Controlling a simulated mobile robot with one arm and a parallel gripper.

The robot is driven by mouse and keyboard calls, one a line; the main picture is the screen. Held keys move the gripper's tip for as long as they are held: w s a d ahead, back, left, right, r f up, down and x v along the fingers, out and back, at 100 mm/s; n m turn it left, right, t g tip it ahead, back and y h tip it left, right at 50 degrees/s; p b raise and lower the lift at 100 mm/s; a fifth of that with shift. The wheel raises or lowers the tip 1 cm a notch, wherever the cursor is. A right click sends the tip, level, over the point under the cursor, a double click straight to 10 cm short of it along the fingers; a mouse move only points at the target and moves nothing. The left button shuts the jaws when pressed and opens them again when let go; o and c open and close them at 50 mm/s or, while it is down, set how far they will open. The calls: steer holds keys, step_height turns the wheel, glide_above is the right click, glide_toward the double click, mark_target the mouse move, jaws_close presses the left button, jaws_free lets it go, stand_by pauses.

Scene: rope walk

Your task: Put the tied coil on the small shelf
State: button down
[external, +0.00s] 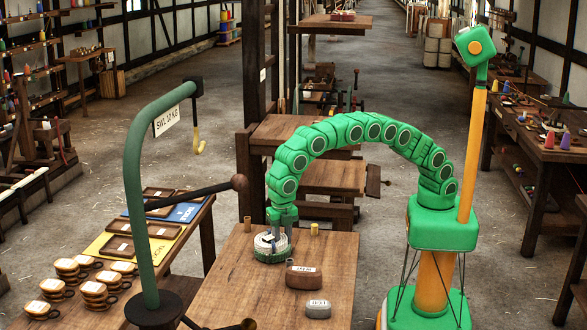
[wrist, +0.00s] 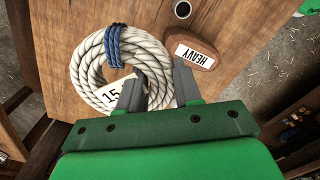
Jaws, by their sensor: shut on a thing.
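The tied coil (external: 265,241) is a ring of white rope on or just above the wooden table; I cannot tell if it touches the top. In the wrist view the coil (wrist: 82,72) shows its blue tie (wrist: 115,45) at the upper side and a white tag reading 15 (wrist: 113,97) near the fingers. My gripper (external: 282,222) points down at the coil's right side. In the wrist view my gripper (wrist: 158,92) is shut on the rope, with one finger inside the ring and one outside. Which of the wooden boards behind is the small shelf is unclear.
A brown block labelled HEAVY (external: 303,277) and a grey block (external: 318,309) lie near the coil. Small cups (external: 314,229) stand beyond. A green hoist post (external: 133,190) with a dark bar rises at left. Wooden boards (external: 335,177) stand behind the table.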

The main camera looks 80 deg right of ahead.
steer(key=s+d+r+m, duration=0.45)
steer(key=r+m, duration=0.25)
steer(key=m, duration=0.3)
steer(key=w+d+r+m, duration=0.15)
steer(key=d+r, duration=0.45)
steer(key=d, duration=0.6)
steer(key=w+d+r+m, duration=0.15)
steer(key=d+r, duration=0.45)
steer(key=d, duration=0.6)
steer(key=w+d+r, duration=0.2)
steer(key=d+r, duration=0.4)
steer(key=d, duration=0.6)
steer(key=s+d+r+n, duration=0.1)
steer(key=s+d+r, duration=0.2)
steer(key=d, duration=0.4)
steer(key=s+d+r+n, duration=0.1)
steer(key=s+d+r, duration=0.2)
steer(key=d, duration=0.5)
steer(key=s+d+r+n, duration=0.1)
steer(key=s+d+r, duration=0.2)
steer(key=d, duration=0.4)
glide_above(297, 126)
steer(key=s, duration=0.1)
step_height(297, 126, down, 8)
steer(key=shift+s, duration=0.1)
steer(key=shift+w+f, duration=0.75)
steer(key=shift+f, duration=1.55)
